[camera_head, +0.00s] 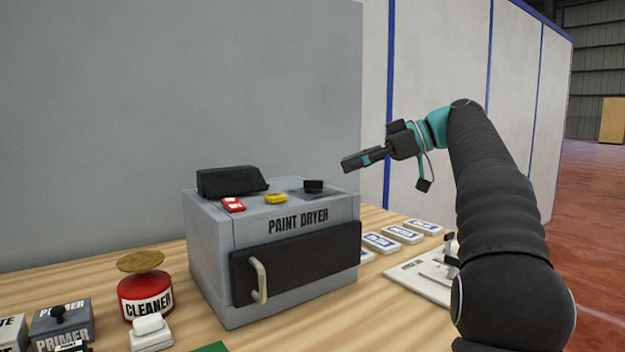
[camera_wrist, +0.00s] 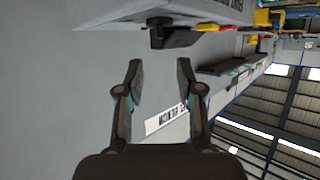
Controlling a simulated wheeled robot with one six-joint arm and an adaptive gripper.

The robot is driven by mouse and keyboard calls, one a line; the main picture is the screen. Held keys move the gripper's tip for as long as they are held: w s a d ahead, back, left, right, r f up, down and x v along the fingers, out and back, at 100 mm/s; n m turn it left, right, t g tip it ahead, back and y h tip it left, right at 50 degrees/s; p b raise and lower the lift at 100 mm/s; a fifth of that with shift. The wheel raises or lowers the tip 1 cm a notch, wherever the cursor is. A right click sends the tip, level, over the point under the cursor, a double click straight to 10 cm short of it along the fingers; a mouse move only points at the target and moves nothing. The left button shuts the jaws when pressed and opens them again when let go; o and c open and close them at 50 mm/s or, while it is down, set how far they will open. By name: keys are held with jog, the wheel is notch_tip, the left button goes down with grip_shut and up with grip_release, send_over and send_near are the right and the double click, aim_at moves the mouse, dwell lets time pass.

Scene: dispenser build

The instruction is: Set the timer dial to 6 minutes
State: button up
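The grey paint dryer (camera_head: 215,255) stands on the wooden table in the head view. Its timer dial (camera_head: 313,186) is a dark knob on a dark plate at the right of the dryer's top. In the wrist view a dark knob that looks like this dial (camera_wrist: 170,36) is ahead of the fingertips, apart from them. The dial's scale and pointer cannot be read. My gripper (camera_head: 352,162) is above and to the right of the dial in the head view. The wrist view shows my gripper (camera_wrist: 159,66) open, with nothing between its fingers.
On the dryer top are a black box (camera_head: 230,181), a red switch (camera_head: 233,205) and a yellow knob (camera_head: 276,198). The dryer door has a pale handle (camera_head: 259,280). A red cleaner container (camera_head: 147,297) stands left of it. Several labelled tiles (camera_head: 402,234) lie to the right.

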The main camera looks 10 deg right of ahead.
aim_at(313, 186)
jog(key=x, duration=0.9)
jog(key=shift+a+f+b, duration=0.15)
jog(key=shift+a+b, duration=0.05)
jog(key=shift+b, duration=0.15)
grip_shut()
